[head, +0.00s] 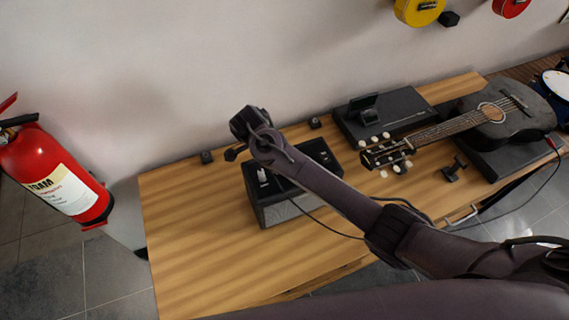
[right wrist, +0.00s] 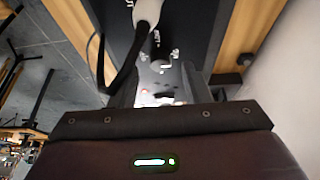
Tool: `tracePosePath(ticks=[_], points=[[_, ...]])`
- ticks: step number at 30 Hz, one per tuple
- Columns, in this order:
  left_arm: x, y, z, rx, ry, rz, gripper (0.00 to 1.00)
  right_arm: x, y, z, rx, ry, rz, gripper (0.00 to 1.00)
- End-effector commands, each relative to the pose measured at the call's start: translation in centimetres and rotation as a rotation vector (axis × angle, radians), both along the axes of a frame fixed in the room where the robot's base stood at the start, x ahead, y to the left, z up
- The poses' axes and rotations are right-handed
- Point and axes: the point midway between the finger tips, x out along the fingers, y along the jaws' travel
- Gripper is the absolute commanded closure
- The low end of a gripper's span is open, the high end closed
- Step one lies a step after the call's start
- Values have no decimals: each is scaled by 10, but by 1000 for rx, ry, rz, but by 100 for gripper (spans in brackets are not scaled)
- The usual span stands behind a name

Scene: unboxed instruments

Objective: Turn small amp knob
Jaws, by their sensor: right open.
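The small amp (head: 288,207) stands on the wooden table in the head view, a dark box with a grey front and a black top panel. In the right wrist view its dark top panel (right wrist: 195,28) shows a pale plug (right wrist: 147,12) with a black cable and small dark knobs (right wrist: 155,46) with white markings. My right gripper (right wrist: 159,72) is open, its two fingers pointing at this panel. Whether a knob lies between the fingertips is hard to tell. In the head view my right arm reaches across and hides part of the amp. My left gripper is not in view.
A black guitar (head: 489,127) lies on the table at the right, its headstock near the amp. A black case (head: 415,103) is behind it. A red fire extinguisher (head: 48,165) is at the far left. The table's left part (head: 195,235) is clear. A cable crosses near the amp.

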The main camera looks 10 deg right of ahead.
Motion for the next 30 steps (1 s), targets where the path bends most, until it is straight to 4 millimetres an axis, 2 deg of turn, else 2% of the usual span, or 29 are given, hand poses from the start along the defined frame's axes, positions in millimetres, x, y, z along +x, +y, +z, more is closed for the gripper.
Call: tracePosePath(ticks=[1, 6, 12, 30], points=[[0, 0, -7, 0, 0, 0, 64, 1, 4, 6, 2, -5, 2, 57], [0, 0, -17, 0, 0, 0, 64, -1, 14, 33, 2, -5, 1, 57], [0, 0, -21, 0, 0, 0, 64, -3, 20, 50, 0, -3, -1, 57], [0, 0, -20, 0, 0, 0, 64, -4, 20, 51, 0, 0, -1, 57]])
